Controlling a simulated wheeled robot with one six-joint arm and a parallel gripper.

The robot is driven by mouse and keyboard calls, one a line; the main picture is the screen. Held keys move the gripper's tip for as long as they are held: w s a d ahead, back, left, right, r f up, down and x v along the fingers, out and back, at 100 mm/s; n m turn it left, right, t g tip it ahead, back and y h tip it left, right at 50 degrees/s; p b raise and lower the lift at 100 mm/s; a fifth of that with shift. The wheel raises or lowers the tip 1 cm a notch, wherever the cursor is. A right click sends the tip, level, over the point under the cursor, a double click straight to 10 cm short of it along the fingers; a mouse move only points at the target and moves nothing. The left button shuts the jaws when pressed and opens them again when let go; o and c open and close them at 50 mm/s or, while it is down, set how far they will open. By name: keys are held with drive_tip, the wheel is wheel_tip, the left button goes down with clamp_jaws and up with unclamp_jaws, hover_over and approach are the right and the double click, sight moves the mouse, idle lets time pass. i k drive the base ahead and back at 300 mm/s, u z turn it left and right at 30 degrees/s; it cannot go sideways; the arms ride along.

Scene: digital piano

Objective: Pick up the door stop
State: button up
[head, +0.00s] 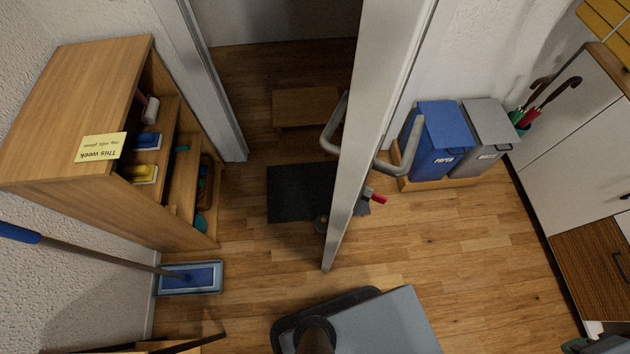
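A small round dark object (321,223), which looks like the door stop, sits on the wooden floor at the foot of the open door (372,110). It is close against the door's left face, by the front right corner of a dark mat (296,193). It is small, so I cannot make out its details or whether it touches the door. My gripper is not in view. Part of my own body shows at the bottom middle, well apart from the round object.
A wooden shelf unit (75,95) and a flat mop (190,278) stand left. Blue (440,140) and grey (488,135) bins stand right. Floor (470,260) right of the door is clear.

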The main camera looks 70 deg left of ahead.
sight(322, 222)
drive_tip(key=u, duration=2.55)
drive_tip(key=k, duration=1.15)
drive_tip(key=u, duration=0.7)
drive_tip(key=i, duration=1.65)
drive_tip(key=z, duration=0.95)
